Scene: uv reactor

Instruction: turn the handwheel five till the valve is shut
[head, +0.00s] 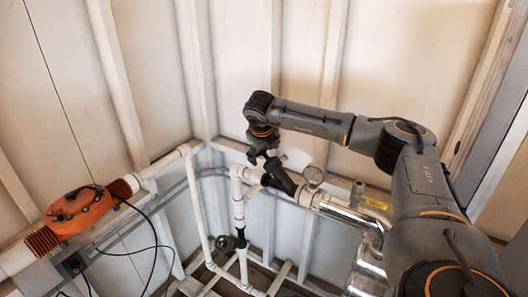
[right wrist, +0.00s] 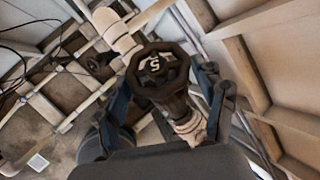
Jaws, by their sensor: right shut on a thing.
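The handwheel five (right wrist: 157,72) is a dark round wheel with a pale "5"-like mark on its hub, seen face-on in the right wrist view. My right gripper (right wrist: 165,85) has one finger on each side of the wheel and is shut on it. In the head view my right gripper (head: 268,158) reaches down to the white pipe run near the corner. There the wheel is mostly hidden by the gripper, and a dark valve body (head: 282,181) shows beside it. My left gripper is in neither view.
A shiny metal reactor pipe (head: 350,215) lies farther right. An orange flanged housing (head: 80,212) with black cables is at the left. A smaller dark wheel (head: 228,243) sits lower on the pipes.

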